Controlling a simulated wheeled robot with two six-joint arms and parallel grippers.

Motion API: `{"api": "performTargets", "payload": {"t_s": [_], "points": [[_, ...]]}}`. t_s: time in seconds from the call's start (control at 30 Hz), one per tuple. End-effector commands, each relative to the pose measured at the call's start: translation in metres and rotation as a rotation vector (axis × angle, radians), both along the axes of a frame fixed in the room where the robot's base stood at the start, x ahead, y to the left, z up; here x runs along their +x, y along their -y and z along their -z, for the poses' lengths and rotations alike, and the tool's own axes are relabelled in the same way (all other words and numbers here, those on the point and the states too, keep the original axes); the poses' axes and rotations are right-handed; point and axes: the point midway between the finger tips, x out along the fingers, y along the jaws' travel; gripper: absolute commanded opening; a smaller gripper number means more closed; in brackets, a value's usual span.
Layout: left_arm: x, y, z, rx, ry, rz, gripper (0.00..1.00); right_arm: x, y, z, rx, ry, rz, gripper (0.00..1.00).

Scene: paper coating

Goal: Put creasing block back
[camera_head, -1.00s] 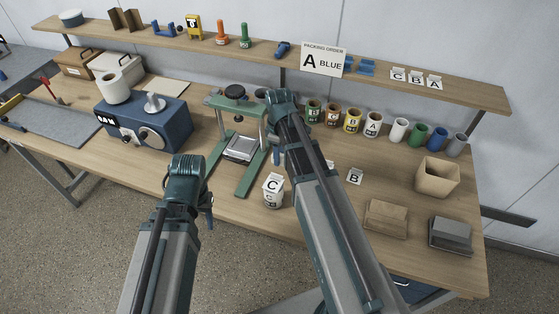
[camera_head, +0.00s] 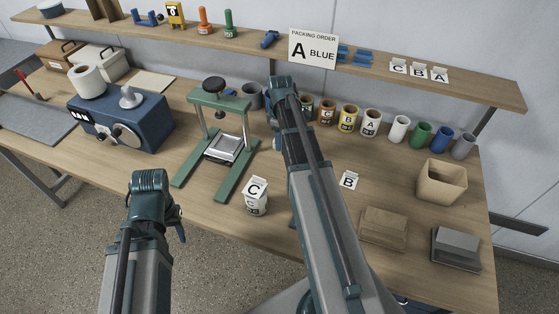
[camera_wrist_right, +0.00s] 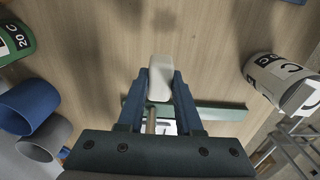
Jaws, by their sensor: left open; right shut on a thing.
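A pale, rounded block (camera_wrist_right: 160,76), apparently the creasing block, is between the blue fingers of my right gripper (camera_wrist_right: 160,85) in the right wrist view. The gripper is shut on it, above the wooden table. In the head view my right arm and wrist hide the block; part of the right gripper (camera_head: 277,135) shows just right of the green press (camera_head: 222,148). My left gripper (camera_head: 178,222) is open and empty in front of the table edge, mostly hidden behind its wrist.
A white C container (camera_head: 255,197) stands in front of the press, left of my right arm. Labelled cups (camera_head: 348,118) and coloured cups (camera_head: 420,134) line the back right. A B card (camera_head: 348,181), a tan box (camera_head: 442,182) and two blocks (camera_head: 383,228) occupy the right side.

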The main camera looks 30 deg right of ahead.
Motion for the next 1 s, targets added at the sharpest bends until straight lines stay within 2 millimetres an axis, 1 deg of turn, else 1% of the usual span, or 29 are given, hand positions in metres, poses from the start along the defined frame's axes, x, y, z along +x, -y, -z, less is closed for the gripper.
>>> {"api": "performTargets", "payload": {"t_s": [0.03, 0.2, 0.3, 0.47, 0.57, 0.8, 0.87, 1.0], "points": [[0.0, 0.0, 0.016, 0.0, 0.0, 0.0, 0.5, 0.0, 0.0, 0.016, 0.0, 0.0, 0.0, 0.0], [0.0, 0.0, 0.041, 0.0, 0.0, 0.0, 0.5, 0.0, 0.0, 0.041, 0.0, 0.0, 0.0, 0.0], [0.0, 0.0, 0.044, 0.0, 0.0, 0.0, 0.5, 0.0, 0.0, 0.044, 0.0, 0.0, 0.0, 0.0], [0.0, 0.0, 0.043, 0.0, 0.0, 0.0, 0.5, 0.0, 0.0, 0.043, 0.0, 0.0, 0.0, 0.0], [0.0, 0.0, 0.051, 0.0, 0.0, 0.0, 0.5, 0.0, 0.0, 0.051, 0.0, 0.0, 0.0, 0.0], [0.0, 0.0, 0.08, 0.0, 0.0, 0.0, 0.5, 0.0, 0.0, 0.08, 0.0, 0.0, 0.0, 0.0], [0.0, 0.0, 0.082, 0.0, 0.0, 0.0, 0.5, 0.0, 0.0, 0.082, 0.0, 0.0, 0.0, 0.0], [0.0, 0.0, 0.079, 0.0, 0.0, 0.0, 0.5, 0.0, 0.0, 0.079, 0.0, 0.0, 0.0, 0.0]]}}
